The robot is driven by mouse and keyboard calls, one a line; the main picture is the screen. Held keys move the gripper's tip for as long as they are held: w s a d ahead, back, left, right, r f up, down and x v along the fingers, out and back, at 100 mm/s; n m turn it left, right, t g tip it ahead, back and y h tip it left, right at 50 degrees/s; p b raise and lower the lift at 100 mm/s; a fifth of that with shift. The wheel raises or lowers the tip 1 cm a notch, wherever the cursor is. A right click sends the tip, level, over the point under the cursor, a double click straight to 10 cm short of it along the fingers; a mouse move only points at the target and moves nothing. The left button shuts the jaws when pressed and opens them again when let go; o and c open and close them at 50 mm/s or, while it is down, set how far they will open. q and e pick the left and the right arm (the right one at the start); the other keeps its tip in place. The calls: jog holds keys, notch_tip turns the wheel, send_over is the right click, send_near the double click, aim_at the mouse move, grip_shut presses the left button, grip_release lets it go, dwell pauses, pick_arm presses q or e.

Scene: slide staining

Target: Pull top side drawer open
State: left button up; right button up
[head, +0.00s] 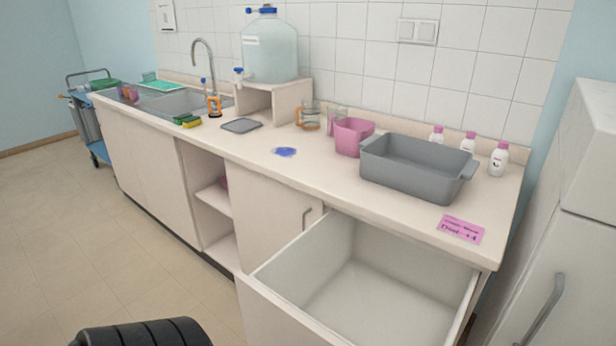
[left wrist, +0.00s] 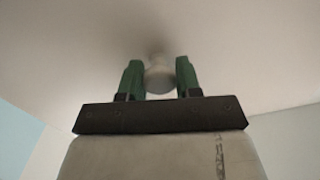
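The top side drawer (head: 360,292) is pulled far out from under the right part of the counter. Its white inside is visible and empty. Its outer front face and handle are hidden from the head view. In the left wrist view, my left gripper (left wrist: 160,78) has its two green fingers on either side of a rounded grey handle (left wrist: 160,82), with little or no gap. A pale, flat surface lies close behind the handle. My left gripper is out of the head view, and my right gripper is in neither view.
A grey tub (head: 415,168), a pink container (head: 352,137) and white bottles (head: 498,158) stand on the counter (head: 330,178). A pink label (head: 461,229) lies near its front edge. A cupboard door with a handle (head: 306,218) is left of the drawer. A white fridge (head: 575,230) stands at right.

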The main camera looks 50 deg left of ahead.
pick_arm(q)
jog(key=o, duration=0.4)
jog(key=v, duration=1)
jog(key=shift+s+d+b, duration=0.1)
jog(key=shift+s+b, duration=0.25)
jog(key=shift+s, duration=0.05)
